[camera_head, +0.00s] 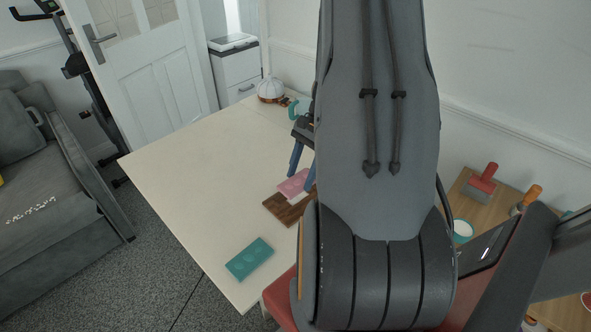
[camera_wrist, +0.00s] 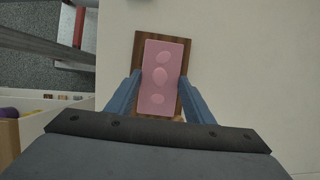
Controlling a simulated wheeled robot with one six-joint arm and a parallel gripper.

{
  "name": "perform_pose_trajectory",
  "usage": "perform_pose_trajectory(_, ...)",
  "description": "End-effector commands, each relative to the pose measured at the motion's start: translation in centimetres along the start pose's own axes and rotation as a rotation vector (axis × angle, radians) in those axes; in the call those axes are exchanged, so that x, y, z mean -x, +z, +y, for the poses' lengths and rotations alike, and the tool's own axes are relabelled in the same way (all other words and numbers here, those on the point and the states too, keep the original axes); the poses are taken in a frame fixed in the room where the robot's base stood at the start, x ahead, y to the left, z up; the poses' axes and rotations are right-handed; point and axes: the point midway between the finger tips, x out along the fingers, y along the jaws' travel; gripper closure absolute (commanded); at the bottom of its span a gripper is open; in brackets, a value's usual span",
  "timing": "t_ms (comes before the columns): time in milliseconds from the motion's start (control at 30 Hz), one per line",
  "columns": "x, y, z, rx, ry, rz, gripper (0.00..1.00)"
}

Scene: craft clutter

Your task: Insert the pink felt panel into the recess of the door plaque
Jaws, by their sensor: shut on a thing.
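The pink felt panel (camera_head: 291,184) has several raised ovals along it and is held between the blue fingers of my gripper (camera_head: 302,180). In the wrist view the panel (camera_wrist: 171,63) lies lengthwise between the fingertips (camera_wrist: 160,78). The brown wooden door plaque (camera_head: 277,207) lies on the table under the panel. In the wrist view the plaque (camera_wrist: 139,42) shows as a border around the panel, which roughly lines up with it. In the head view the panel looks raised over the plaque. The recess is mostly hidden, and I cannot tell whether the panel touches it.
A teal panel with ovals (camera_head: 249,259) lies near the table's front edge. The pale table (camera_head: 190,165) is clear to the left. A white-domed object (camera_head: 271,89) stands at the far end. A wooden surface at right holds a red-handled tool (camera_head: 481,183) and a teal cup (camera_head: 462,231).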

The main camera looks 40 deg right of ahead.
Motion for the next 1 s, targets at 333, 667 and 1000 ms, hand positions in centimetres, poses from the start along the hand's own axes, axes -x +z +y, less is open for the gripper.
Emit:
perform_pose_trajectory(333, 0.0, 0.1, 0.0, 0.001, 0.001, -0.001, 0.74)
perform_pose_trajectory(667, -2.0, -0.9, 0.0, -0.002, 0.001, -0.002, 0.74)
perform_pose_trajectory(1000, -3.9, -1.6, 0.0, -0.001, 0.0, -0.001, 0.74)
